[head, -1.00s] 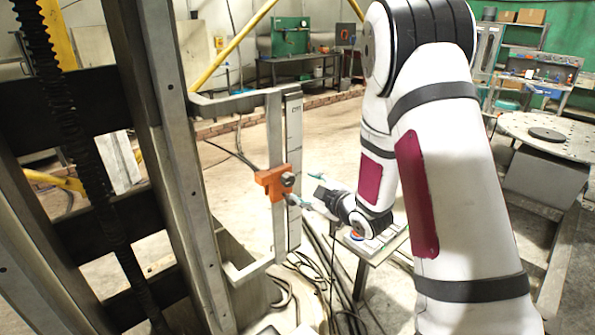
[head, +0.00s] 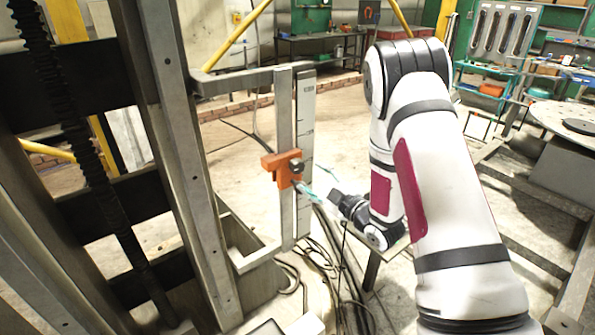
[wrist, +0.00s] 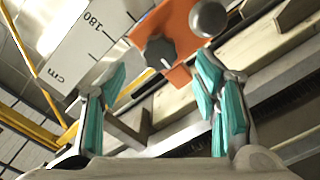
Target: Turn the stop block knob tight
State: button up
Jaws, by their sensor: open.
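The orange stop block (head: 282,168) sits on an upright metal rail beside a ruler scale (head: 305,140). In the wrist view the block (wrist: 180,35) carries a dark lobed knob (wrist: 160,53) and a round grey knob (wrist: 208,19). My gripper (head: 317,183) is in front of the block, slightly below it and to its right in the head view. In the wrist view my gripper (wrist: 163,83) has its teal fingers spread wide. The lobed knob appears between and just beyond the fingertips, apparently apart from them. The gripper is empty.
The metal bracket (head: 240,78) joins the rail to a heavy column (head: 170,150) on the left. Cables (head: 320,265) lie on the floor below. A round perforated table (head: 570,120) stands at the right. Open floor lies behind the rail.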

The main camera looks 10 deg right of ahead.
aim_at(300, 168)
jog(key=b+x, duration=0.3)
jog(key=x, duration=0.4)
jog(key=shift+w+a, duration=0.1)
jog(key=shift+w, duration=0.2)
jog(key=c, duration=1.2)
